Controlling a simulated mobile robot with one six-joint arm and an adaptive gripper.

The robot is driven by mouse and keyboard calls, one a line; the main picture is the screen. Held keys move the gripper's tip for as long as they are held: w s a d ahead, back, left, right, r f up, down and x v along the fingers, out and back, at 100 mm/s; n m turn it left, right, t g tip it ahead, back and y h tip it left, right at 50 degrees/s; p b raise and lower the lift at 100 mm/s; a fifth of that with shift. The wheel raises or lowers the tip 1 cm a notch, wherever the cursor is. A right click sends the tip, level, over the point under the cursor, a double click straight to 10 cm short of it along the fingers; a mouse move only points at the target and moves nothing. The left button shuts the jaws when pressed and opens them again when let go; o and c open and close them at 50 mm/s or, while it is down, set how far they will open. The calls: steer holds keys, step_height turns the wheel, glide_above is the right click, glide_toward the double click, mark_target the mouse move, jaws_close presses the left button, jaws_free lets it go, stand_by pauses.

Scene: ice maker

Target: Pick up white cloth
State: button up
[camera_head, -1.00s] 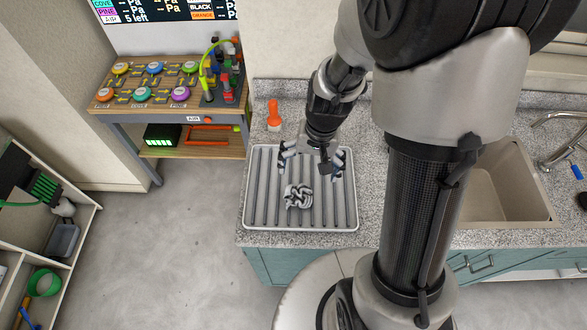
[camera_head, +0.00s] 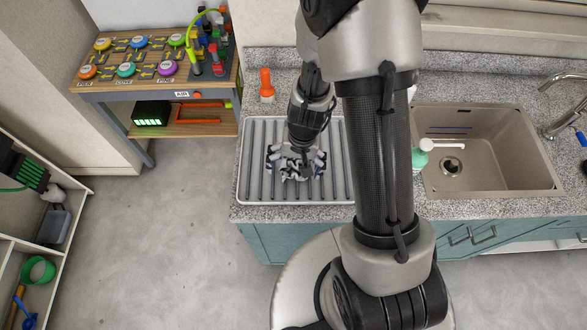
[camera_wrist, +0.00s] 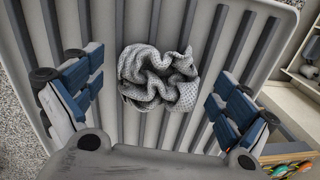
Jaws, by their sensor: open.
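The white cloth (camera_wrist: 158,78) lies crumpled on the grey ribbed drying tray (camera_wrist: 120,20), seen in the wrist view. In the head view the cloth (camera_head: 294,171) is partly hidden by my gripper, on the tray (camera_head: 256,185). My gripper (camera_wrist: 155,108) is open, with one finger on each side of the cloth and a clear gap between each finger and the cloth in the wrist view. In the head view my gripper (camera_head: 296,165) is right over the cloth, pointing down. I cannot tell the exact height of the fingertips above the tray.
A wooden table with coloured buttons (camera_head: 127,69) is at the back left. Open floor lies left of the counter.

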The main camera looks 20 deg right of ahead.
mark_target(294, 168)
steer(key=shift+f, duration=0.2)
steer(key=shift+c, duration=0.4)
steer(key=c, duration=0.7)
steer(key=shift+r, duration=0.15)
step_height(294, 168, up, 20)
steer(key=p, duration=0.6)
steer(key=shift+p, duration=0.3)
